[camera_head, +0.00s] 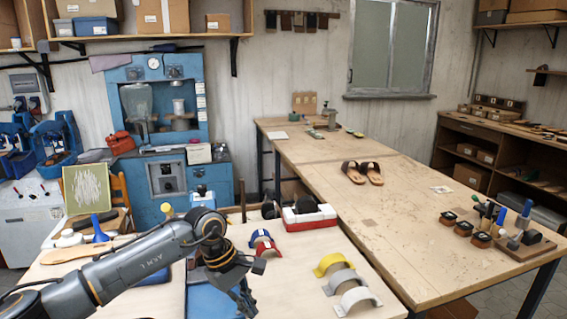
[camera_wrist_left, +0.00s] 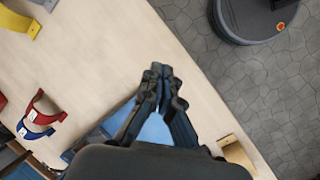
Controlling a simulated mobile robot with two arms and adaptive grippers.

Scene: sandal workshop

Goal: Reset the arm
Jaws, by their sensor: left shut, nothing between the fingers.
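My left arm comes in from the lower left in the head view. Its gripper (camera_head: 247,299) points down over the near table, above a blue thing near the front edge. In the left wrist view the left gripper (camera_wrist_left: 158,75) is shut, with its fingers together and nothing between them. Under it lies a blue flat surface (camera_wrist_left: 150,128), partly hidden by the gripper. My right gripper shows in neither view.
Blue (camera_head: 259,237), red (camera_head: 267,249), yellow (camera_head: 333,264) and grey (camera_head: 342,281) curved straps stand right of the arm. A red-white box (camera_head: 309,218) stands behind. Brown sandals (camera_head: 362,173) lie on the long table (camera_head: 420,235). Grey floor (camera_wrist_left: 280,90) shows beyond the table edge.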

